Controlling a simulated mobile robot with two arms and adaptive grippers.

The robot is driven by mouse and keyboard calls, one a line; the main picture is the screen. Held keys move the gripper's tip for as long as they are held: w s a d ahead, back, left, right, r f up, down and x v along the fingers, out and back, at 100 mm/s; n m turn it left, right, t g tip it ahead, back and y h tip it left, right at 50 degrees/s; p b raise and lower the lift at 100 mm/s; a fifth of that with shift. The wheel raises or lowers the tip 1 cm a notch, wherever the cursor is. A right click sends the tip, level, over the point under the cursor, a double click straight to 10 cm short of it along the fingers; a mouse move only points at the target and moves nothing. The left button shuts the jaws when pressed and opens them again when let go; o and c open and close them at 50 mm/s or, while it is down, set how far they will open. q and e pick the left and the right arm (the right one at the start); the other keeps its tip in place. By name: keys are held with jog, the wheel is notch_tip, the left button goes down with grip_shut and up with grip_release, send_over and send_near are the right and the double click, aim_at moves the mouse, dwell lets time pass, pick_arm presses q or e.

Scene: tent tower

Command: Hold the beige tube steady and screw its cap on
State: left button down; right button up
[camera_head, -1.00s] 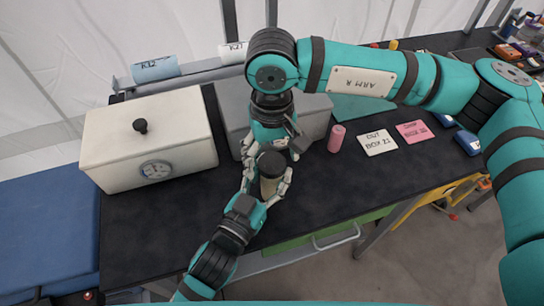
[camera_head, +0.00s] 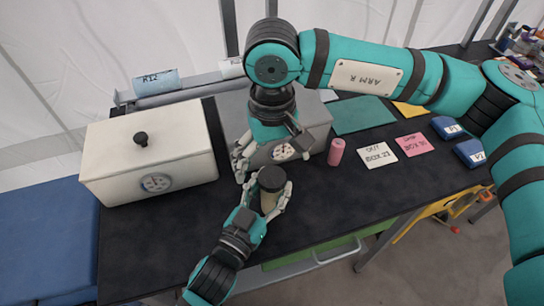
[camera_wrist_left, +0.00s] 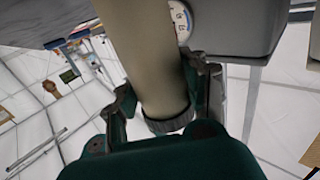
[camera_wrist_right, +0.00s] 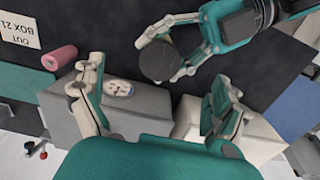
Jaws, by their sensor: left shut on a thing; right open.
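The beige tube (camera_head: 268,201) stands upright in my left gripper (camera_head: 270,208), whose fingers close around its sides above the bench. The dark round cap (camera_head: 272,179) sits on the tube's top end; I cannot tell how tightly. In the left wrist view the tube (camera_wrist_left: 150,55) runs between the fingers, with the dark ribbed cap (camera_wrist_left: 171,122) at its lower end. My right gripper (camera_wrist_right: 155,78) is open and empty, behind the cap and apart from it. The right wrist view shows the cap's top (camera_wrist_right: 159,60) as a dark disc.
A cream lidded box (camera_head: 150,150) with a dial stands at left. A grey box (camera_head: 318,122) with a dial is behind my right gripper. The front of the dark bench (camera_head: 330,215) is clear.

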notch_tip(320, 180, up, 12)
dwell(0.4)
pick_arm(q)
jog(key=c, duration=0.6)
grip_release()
jog(key=shift+s, duration=0.1)
jog(key=v, duration=1.2)
jog(key=shift+a, duration=0.1)
